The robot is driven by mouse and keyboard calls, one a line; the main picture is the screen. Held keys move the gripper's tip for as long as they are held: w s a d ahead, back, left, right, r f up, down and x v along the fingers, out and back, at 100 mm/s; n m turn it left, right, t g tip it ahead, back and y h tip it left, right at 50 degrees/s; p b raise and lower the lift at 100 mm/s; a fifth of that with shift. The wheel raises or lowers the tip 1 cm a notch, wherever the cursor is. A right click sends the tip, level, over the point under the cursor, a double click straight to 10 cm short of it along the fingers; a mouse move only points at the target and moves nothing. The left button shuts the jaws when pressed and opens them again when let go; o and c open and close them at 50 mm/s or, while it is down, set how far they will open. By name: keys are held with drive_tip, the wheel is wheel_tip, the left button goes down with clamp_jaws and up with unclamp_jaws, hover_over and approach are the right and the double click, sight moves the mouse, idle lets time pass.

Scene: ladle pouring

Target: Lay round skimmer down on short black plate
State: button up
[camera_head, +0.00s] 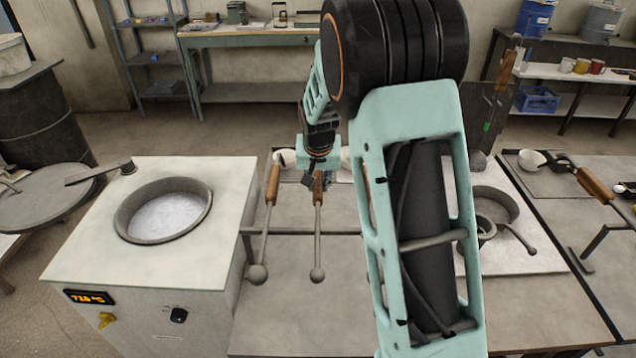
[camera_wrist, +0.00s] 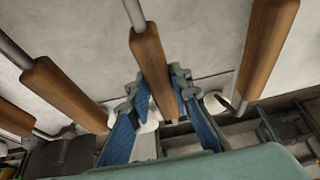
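I cannot tell which hanging tool is the round skimmer. My gripper (camera_head: 318,172) is at the top of the right one. In the wrist view my gripper's blue-padded fingers (camera_wrist: 163,125) stand apart on either side of a wooden handle (camera_wrist: 152,65), with gaps visible beside it. A dark plate (camera_head: 560,188) lies on the right table; I cannot tell if it is the short black plate.
More wooden handles flank my gripper in the wrist view, one on the left (camera_wrist: 62,92) and one on the right (camera_wrist: 265,50). A furnace with a round pot (camera_head: 165,212) stands left. A ladle (camera_head: 532,160) and a wooden-handled tool (camera_head: 595,185) lie on the right table.

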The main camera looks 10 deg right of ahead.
drive_tip(key=o, duration=0.5)
drive_tip(key=shift+r, duration=0.1)
drive_tip(key=shift+s, duration=0.1)
drive_tip(key=w+p+v, duration=0.1)
drive_tip(key=v, duration=0.5)
drive_tip(key=w+p+v, duration=0.1)
drive_tip(key=p+v, duration=0.1)
drive_tip(key=v, duration=0.4)
drive_tip(key=r+p+v, duration=0.1)
drive_tip(key=p+v, duration=0.1)
drive_tip(key=v, duration=0.4)
drive_tip(key=shift+w+d+r, duration=0.2)
drive_tip(key=shift+w+r, duration=0.05)
drive_tip(key=shift+w, duration=0.1)
drive_tip(key=shift+a, duration=0.1)
